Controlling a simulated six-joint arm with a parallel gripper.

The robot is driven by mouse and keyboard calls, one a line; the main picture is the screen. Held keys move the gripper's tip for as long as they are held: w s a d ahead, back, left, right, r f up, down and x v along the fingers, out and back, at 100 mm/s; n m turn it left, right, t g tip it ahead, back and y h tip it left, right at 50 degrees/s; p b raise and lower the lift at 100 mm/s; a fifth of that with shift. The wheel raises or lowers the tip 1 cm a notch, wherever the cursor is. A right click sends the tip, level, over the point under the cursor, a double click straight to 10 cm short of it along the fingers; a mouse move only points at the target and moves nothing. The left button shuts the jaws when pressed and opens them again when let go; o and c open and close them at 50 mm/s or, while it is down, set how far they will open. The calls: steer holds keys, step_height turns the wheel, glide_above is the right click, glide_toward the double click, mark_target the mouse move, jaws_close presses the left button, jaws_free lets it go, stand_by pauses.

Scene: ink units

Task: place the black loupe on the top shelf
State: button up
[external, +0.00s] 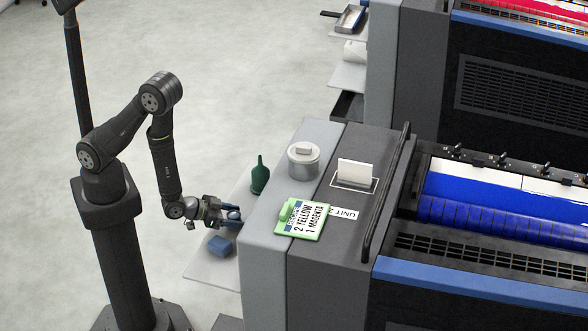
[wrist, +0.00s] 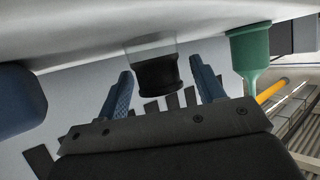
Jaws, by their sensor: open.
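The black loupe (wrist: 157,75), with a clear part at one end, shows in the wrist view. It lies between the two blue fingers of my gripper (wrist: 161,69), with a gap visible on each side. My gripper is open. In the external view my gripper (external: 231,215) is low beside the grey press unit, over a light grey shelf (external: 207,271). The loupe cannot be made out there. I cannot tell whether this shelf is the top shelf.
On the press unit (external: 322,285) are a lidded tin (external: 304,163), a green-edged card (external: 303,219) and a white card (external: 357,174). The floor at left is open.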

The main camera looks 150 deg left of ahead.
steer(key=shift+r, duration=0.1)
steer(key=shift+d+r, duration=0.2)
steer(key=shift+d, duration=0.15)
steer(key=v, duration=1.1)
steer(key=shift+s, duration=0.1)
steer(key=x, duration=1.2)
steer(key=shift+f, duration=0.1)
steer(key=shift+d+r, duration=0.1)
steer(key=shift+r, duration=0.25)
